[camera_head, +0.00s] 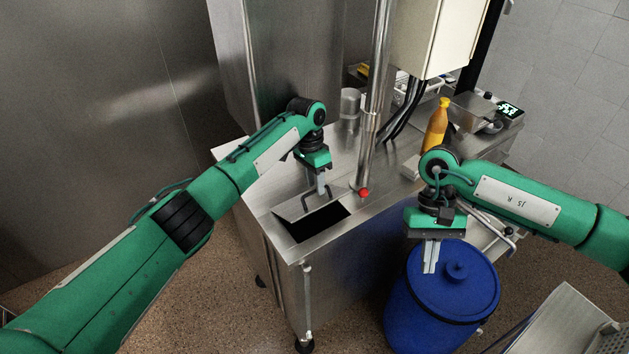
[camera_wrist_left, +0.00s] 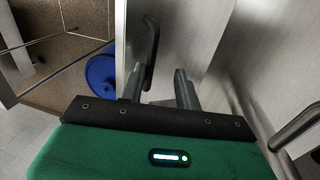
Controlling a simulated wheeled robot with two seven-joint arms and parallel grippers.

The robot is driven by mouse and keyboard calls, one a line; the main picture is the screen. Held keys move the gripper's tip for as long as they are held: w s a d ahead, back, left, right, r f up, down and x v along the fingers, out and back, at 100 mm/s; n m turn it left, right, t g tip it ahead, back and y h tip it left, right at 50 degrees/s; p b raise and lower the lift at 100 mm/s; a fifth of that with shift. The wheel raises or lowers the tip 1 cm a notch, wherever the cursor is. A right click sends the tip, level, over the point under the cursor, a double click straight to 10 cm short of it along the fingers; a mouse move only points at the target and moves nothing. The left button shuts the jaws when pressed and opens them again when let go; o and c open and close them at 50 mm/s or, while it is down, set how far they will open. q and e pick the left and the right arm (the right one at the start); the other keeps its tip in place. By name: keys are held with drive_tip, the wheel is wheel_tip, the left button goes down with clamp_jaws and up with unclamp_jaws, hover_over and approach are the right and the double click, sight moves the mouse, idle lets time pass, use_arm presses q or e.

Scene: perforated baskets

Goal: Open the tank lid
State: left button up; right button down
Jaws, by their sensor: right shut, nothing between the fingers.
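The tank is a steel cabinet with a dark rectangular opening (camera_head: 318,226) in its top. Its steel lid (camera_head: 293,211) is tilted up at the far side of the opening and carries a bent bar handle (camera_head: 306,201). My left gripper (camera_head: 322,191) points down at the handle. In the left wrist view, my left gripper's fingers (camera_wrist_left: 159,78) are apart. The dark handle (camera_wrist_left: 152,45) rises close to the left finger there; contact cannot be told. My right gripper (camera_head: 430,270) is shut and empty, in front of the blue barrel (camera_head: 470,290).
A vertical steel post (camera_head: 376,100) and a red knob (camera_head: 364,192) stand right of the opening. An orange bottle (camera_head: 436,127), a scale (camera_head: 510,110) and a steel container (camera_head: 472,107) sit farther back. A control box (camera_head: 430,40) hangs above.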

use_arm(q)
drive_tip(key=shift+d, duration=0.1)
drive_tip(key=shift+r, duration=0.15)
drive_tip(key=shift+w+r, duration=0.1)
drive_tip(key=shift+r, duration=0.25)
wheel_tip(320, 180, up, 9)
drive_tip(key=b, duration=0.4)
wheel_tip(320, 180, up, 10)
hover_over(316, 198)
